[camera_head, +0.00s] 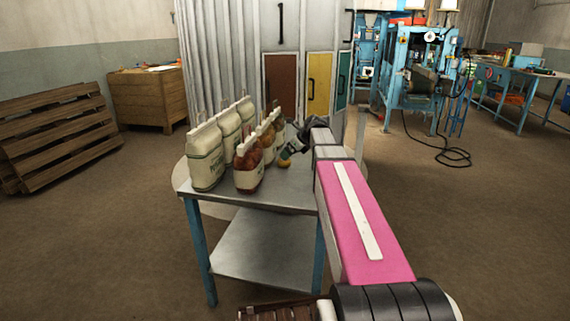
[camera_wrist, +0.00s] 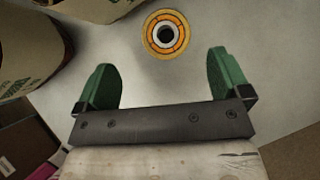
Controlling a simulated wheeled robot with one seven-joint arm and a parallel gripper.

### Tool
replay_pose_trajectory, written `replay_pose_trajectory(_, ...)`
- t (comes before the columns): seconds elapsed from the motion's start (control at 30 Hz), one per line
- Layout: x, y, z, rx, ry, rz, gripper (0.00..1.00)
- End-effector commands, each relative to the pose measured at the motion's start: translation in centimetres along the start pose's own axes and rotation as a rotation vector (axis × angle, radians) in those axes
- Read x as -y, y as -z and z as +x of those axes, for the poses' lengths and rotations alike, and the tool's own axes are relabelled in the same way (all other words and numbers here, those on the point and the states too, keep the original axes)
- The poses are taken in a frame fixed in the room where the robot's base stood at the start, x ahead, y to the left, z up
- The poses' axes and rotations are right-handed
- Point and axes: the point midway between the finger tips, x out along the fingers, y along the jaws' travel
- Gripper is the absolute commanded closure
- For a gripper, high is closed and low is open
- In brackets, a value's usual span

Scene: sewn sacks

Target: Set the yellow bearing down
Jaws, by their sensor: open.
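The yellow bearing (camera_wrist: 166,35) is a yellow-orange ring with a dark centre. In the wrist view it lies flat on the pale grey table top, just beyond the fingertips and roughly centred between them. My gripper (camera_wrist: 170,75) has its two green fingers wide apart, with nothing between them. In the head view the bearing shows as a small yellow spot (camera_head: 285,163) on the table, beside my gripper (camera_head: 290,153). Nothing touches the bearing in the wrist view.
Several sewn sacks (camera_head: 205,155) stand in rows on the left of the metal table (camera_head: 281,193). Sacks (camera_wrist: 28,50) also crowd the upper left of the wrist view. Bare table top lies right of the bearing. A wooden pallet (camera_head: 55,137) leans at far left.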

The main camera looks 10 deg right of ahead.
Motion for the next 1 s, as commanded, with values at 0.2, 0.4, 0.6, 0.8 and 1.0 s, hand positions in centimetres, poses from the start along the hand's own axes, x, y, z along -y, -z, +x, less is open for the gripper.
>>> replay_pose_trajectory(0.2, 0.1, 0.0, 1.7, 0.001, 0.001, 0.000, 0.05)
replay_pose_trajectory(0.4, 0.8, 0.0, 4.0, 0.000, -0.001, -0.001, 0.05)
replay_pose_trajectory(0.6, 0.9, 0.1, 6.4, 0.001, 0.000, -0.001, 0.05)
replay_pose_trajectory(0.8, 0.8, 0.1, 6.6, 0.001, 0.001, 0.000, 0.05)
replay_pose_trajectory(1.0, 0.8, 0.1, 6.5, 0.001, 0.001, 0.000, 0.54)
